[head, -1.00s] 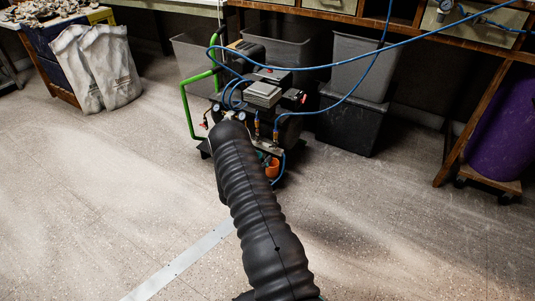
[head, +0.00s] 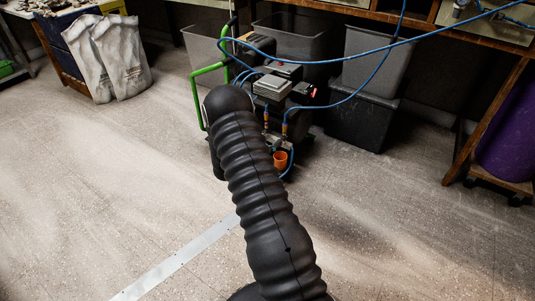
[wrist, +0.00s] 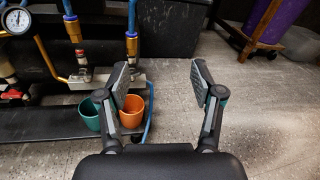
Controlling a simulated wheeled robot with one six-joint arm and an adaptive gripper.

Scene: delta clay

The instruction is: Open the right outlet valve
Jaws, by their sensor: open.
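The compressor (head: 270,88) with its green frame stands on the floor ahead. In the wrist view, two outlet fittings with blue collars and brass parts stand at the upper left. The right outlet fitting (wrist: 132,45) is just behind and above my gripper's left finger. It also shows in the head view (head: 284,131). The left outlet fitting (wrist: 73,29) is farther left. A valve handle on the right outlet cannot be made out clearly. My gripper (wrist: 160,86) is open and empty, with floor showing between its fingers. In the head view my arm hides the gripper.
An orange cup (wrist: 132,111) and a teal cup (wrist: 90,113) sit below the outlets, close to the left finger. A gauge (wrist: 16,19) is at far left. Blue hoses (head: 345,56) rise from the compressor. Grey bins (head: 372,58) stand behind.

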